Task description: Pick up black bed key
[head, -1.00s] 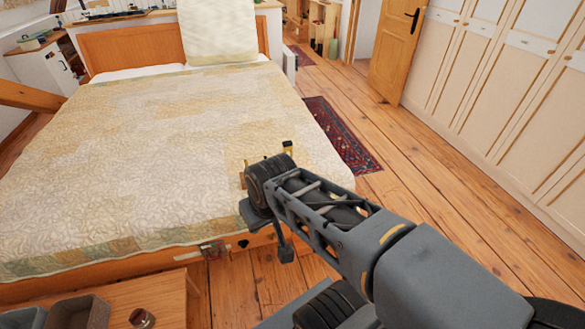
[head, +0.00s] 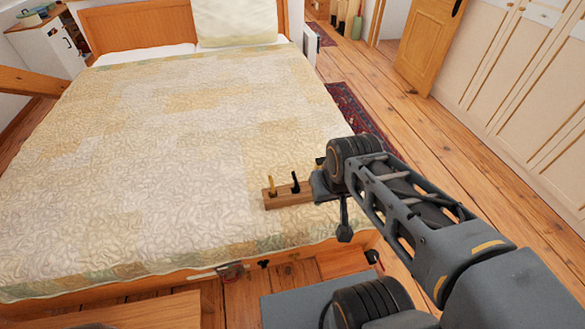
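A black key (head: 295,183) stands upright in a narrow wooden rack (head: 291,198) on the bed's quilt, near the foot end. A brass-coloured key (head: 272,185) stands to its left in the same rack. The rack's right end is hidden behind my arm, where another yellowish bit shows. My gripper (head: 343,232) is at the arm's end, right of the black key and apart from it. Only a dark part of it shows hanging down, so its fingers and opening cannot be made out.
The bed (head: 150,170) fills the left and middle. A wooden bench (head: 140,312) stands at the lower left. Wooden floor (head: 450,140) with a patterned rug (head: 355,108) lies between the bed and the pale wardrobes (head: 530,85).

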